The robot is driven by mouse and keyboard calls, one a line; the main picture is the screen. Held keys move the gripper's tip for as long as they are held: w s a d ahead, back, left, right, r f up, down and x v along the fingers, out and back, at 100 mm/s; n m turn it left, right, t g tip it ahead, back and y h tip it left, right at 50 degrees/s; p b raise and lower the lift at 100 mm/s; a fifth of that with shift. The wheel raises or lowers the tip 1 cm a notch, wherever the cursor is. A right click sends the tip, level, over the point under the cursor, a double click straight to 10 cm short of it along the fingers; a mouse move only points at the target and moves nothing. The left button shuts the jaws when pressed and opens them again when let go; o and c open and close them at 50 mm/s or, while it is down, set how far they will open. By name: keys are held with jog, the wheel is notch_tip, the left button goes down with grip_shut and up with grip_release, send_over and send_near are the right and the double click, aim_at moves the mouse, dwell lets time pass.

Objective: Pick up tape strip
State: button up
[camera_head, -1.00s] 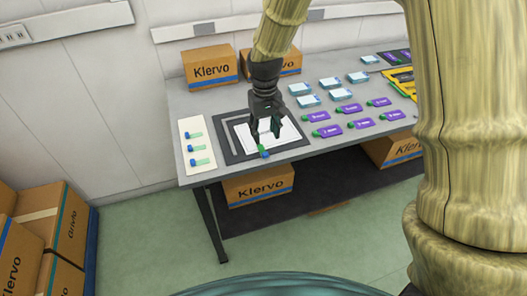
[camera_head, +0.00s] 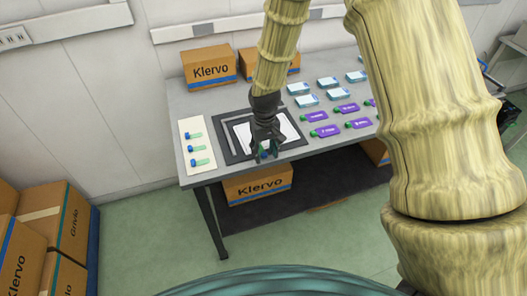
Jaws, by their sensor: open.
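Several small blue-and-green tape strips are in the camera_head view. Some of them (camera_head: 199,149) lie in a column on a cream card (camera_head: 185,128) at the left end of the table. One more strip (camera_head: 264,154) lies near the front edge of the dark mat (camera_head: 233,152), mostly hidden by my gripper. My gripper (camera_head: 264,157) is open and points down right at this strip. I cannot tell whether its fingers touch the strip. A white sheet (camera_head: 290,131) lies on the mat behind my gripper.
The grey table (camera_head: 195,100) holds purple-labelled pouches (camera_head: 326,131) and pale blue boxes (camera_head: 309,101) to the right. A Klervo carton (camera_head: 210,67) stands at the back left. My own arm covers the table's right part.

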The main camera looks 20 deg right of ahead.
jog(key=shift+f, duration=0.5)
jog(key=c, duration=0.8)
jog(key=shift+o, duration=0.2)
jog(key=shift+r, duration=0.1)
